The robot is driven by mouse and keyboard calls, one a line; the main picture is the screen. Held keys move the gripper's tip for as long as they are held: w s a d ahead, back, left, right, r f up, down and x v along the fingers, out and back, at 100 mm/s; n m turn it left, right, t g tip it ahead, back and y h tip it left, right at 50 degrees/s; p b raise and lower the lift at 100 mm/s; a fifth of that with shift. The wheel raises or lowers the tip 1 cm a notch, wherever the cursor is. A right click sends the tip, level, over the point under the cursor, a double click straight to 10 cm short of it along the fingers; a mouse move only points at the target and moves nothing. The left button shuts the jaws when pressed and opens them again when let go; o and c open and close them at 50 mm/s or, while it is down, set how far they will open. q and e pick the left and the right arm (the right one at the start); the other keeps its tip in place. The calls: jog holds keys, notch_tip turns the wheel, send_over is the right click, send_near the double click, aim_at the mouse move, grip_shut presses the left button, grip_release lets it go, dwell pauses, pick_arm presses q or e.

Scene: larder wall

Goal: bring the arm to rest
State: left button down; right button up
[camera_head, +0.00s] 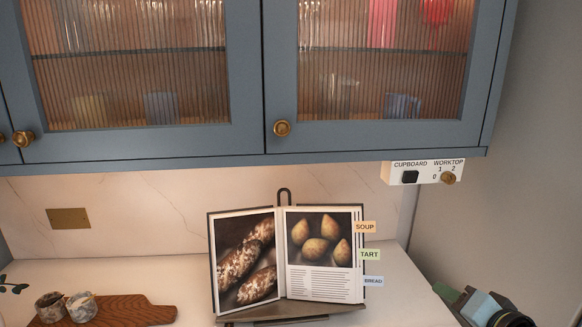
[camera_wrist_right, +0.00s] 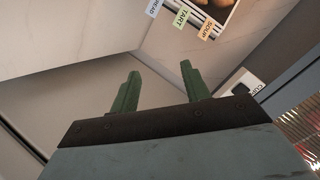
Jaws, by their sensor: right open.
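My right gripper (camera_head: 446,293) is at the lower right of the head view, over the right end of the worktop and right of the open book. In the right wrist view its two green fingers (camera_wrist_right: 161,80) stand apart with nothing between them. Part of my right arm is cut off by the bottom edge of the head view. My left gripper is in neither view.
A cookbook (camera_head: 325,252) stands open on a stand, with SOUP, TART and BREAD tabs. A switch box (camera_head: 424,172) hangs under the closed blue cupboard (camera_head: 376,143). A wooden board (camera_head: 142,311) with small pots lies left. Worktop between board and book is clear.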

jog(key=s+a+f+n+g+h, duration=0.1)
jog(key=s+a+f+n+g, duration=0.4)
jog(key=s+f, duration=0.5)
jog(key=s+a+f+n+g, duration=0.5)
jog(key=s+f, duration=0.2)
jog(key=s, duration=0.7)
notch_tip(320, 180, down, 30)
jog(key=s+g+b, duration=0.1)
jog(key=s+b, duration=0.1)
jog(key=b, duration=0.3)
jog(key=s+d+f+b, duration=0.1)
jog(key=s+f+b, duration=0.1)
jog(key=s+f, duration=0.6)
jog(key=s+d+f+g+b, duration=0.1)
jog(key=s+d+f+b, duration=0.1)
jog(key=s+f, duration=0.6)
notch_tip(320, 180, down, 4)
jog(key=shift+s+r+n+h+b, duration=0.1)
jog(key=shift+s+n+h+b, duration=0.2)
jog(key=shift+n+b, duration=0.15)
